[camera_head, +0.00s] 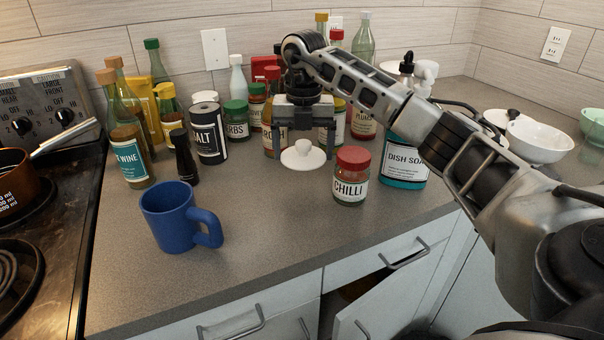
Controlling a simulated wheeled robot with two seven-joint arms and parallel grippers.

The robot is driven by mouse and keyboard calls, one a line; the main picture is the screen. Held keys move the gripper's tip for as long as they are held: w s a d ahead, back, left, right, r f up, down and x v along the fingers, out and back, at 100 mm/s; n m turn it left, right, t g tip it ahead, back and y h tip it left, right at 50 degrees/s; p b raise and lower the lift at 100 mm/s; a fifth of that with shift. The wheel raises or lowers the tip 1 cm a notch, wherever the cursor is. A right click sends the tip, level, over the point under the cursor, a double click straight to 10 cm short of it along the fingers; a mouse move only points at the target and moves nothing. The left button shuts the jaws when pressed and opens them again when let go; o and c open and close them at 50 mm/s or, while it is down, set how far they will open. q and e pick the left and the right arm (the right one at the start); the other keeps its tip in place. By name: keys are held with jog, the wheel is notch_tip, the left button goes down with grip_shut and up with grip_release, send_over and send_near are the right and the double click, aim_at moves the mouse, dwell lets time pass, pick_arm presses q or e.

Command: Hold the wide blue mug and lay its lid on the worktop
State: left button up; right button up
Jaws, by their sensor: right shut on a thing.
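The wide blue mug (168,222) stands upright on the worktop (262,255) at front left, uncovered, its handle pointing right. A white lid (303,159) with a round knob is farther back, right of the mug. My right gripper (304,148) reaches down over the lid from behind it, one finger on each side, and is shut on it. The lid is at or very near the worktop; I cannot tell whether it touches. My left gripper is not in view, and nothing holds the mug.
A red-capped chilli jar (351,177) stands right of the lid, with a dish soap bottle (404,160) beyond. Several jars and bottles crowd behind the gripper. A dark pepper mill (185,160) stands behind the mug. The stove (70,210) is at left. The front middle worktop is clear.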

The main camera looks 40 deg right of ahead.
aim_at(303, 158)
notch_tip(303, 158, down, 4)
jog(key=shift+r, duration=0.25)
notch_tip(303, 158, down, 2)
jog(key=shift+f, duration=0.5)
jog(key=shift+f, duration=0.15)
jog(key=o, duration=0.8)
